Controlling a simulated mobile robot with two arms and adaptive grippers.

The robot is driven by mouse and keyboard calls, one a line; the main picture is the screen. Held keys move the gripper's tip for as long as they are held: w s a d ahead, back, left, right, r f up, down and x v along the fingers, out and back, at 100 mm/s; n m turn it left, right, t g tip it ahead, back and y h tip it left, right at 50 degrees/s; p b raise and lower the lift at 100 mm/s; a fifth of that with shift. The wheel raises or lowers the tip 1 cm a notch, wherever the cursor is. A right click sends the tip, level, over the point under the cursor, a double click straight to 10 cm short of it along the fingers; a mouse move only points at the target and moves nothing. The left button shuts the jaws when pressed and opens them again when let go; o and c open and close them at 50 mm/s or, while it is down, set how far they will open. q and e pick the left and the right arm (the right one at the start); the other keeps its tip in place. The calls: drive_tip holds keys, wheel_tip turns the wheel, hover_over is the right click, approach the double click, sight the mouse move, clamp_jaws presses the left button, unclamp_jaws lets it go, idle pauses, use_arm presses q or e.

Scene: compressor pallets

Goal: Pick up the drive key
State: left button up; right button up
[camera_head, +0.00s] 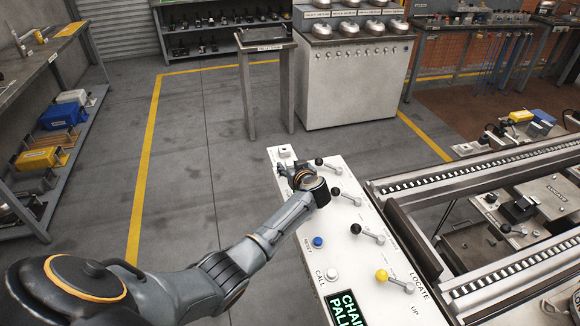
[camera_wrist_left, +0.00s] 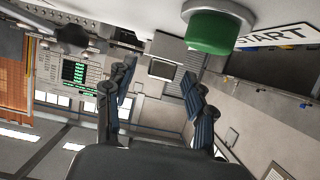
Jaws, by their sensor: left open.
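My left gripper (camera_head: 290,174) is over the far end of the white control panel (camera_head: 306,240). In the left wrist view its two dark fingers are apart with nothing between them (camera_wrist_left: 158,76). I cannot make out the drive key for certain. A small dark fitting on a pale plate (camera_head: 285,151) sits at the panel's far corner, just beyond the gripper; I cannot tell if it is the key. A green button (camera_wrist_left: 211,32) beside a START label (camera_wrist_left: 272,36) shows close to the fingers in the wrist view. My right gripper is not in view.
Several levers, including a black-knobbed one (camera_head: 357,229) and a yellow-knobbed one (camera_head: 383,275), stand up along the panel's right side. A blue button (camera_head: 318,242) and a white button (camera_head: 331,275) lie nearer. A roller conveyor (camera_head: 480,180) runs to the right. Open floor lies left.

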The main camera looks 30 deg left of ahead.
use_arm(q)
drive_tip(key=shift+c, duration=0.4)
clamp_jaws()
drive_tip(key=shift+r, duration=0.15)
